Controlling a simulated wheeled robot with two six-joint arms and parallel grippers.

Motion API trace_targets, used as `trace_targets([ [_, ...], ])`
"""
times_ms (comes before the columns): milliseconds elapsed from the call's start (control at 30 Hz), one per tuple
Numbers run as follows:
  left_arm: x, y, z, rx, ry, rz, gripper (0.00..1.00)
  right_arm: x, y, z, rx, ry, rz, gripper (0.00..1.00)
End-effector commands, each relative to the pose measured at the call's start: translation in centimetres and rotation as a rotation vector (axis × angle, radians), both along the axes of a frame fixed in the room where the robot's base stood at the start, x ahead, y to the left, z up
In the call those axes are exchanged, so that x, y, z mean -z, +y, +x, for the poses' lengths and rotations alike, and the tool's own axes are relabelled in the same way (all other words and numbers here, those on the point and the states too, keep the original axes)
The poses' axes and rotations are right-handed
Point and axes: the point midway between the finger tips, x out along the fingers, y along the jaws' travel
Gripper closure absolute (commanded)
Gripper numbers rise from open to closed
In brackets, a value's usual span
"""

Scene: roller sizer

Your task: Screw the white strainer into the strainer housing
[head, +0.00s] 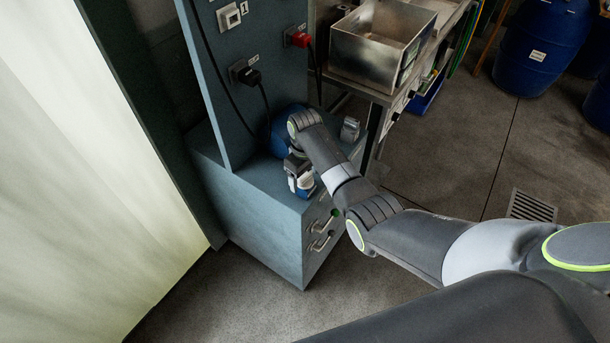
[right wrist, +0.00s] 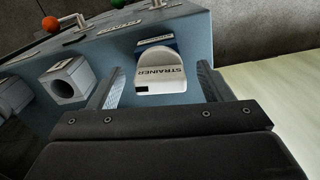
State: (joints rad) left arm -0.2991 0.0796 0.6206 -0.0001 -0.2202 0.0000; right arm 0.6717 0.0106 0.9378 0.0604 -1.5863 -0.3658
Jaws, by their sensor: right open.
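The white strainer (right wrist: 160,77), with a rounded body and the word STRAINER on it, shows in the right wrist view between the two fingers of my right gripper (right wrist: 159,78). The fingers are open, with a gap on each side of it. A blue part (right wrist: 155,44) lies right behind the strainer; I cannot tell whether it is the housing. In the head view the white strainer (head: 304,182) is on the blue-grey cabinet top, just below my right gripper (head: 297,167). A grey block with a round hole (right wrist: 67,81) stands to the left in the wrist view. My left gripper is not in view.
The cabinet (head: 264,222) has handles on its front and a tall panel with plugs and cables (head: 251,77). A rounded blue body (head: 279,140) sits behind my right wrist.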

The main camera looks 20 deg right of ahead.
Motion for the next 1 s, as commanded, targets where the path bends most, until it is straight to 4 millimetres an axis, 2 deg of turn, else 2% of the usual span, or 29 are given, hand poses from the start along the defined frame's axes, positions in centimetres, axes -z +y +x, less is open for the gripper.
trace_targets([
  [367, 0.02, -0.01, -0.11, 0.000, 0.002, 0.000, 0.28, 0.41, 0.02, -0.01, 0.000, 0.000, 0.000, 0.29],
  [733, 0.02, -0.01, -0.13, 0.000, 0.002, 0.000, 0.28, 0.38, 0.01, -0.01, 0.000, 0.000, 0.000, 0.76],
  [767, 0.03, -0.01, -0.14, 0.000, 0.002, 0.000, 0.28, 0.38, 0.01, 0.00, 0.000, 0.000, 0.000, 0.57],
  [900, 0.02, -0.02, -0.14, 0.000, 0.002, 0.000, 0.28, 0.38, 0.01, -0.01, 0.000, 0.000, 0.000, 0.75],
  [1000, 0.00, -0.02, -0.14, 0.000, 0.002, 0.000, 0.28, 0.34, 0.01, 0.02, 0.001, -0.001, 0.000, 0.84],
])
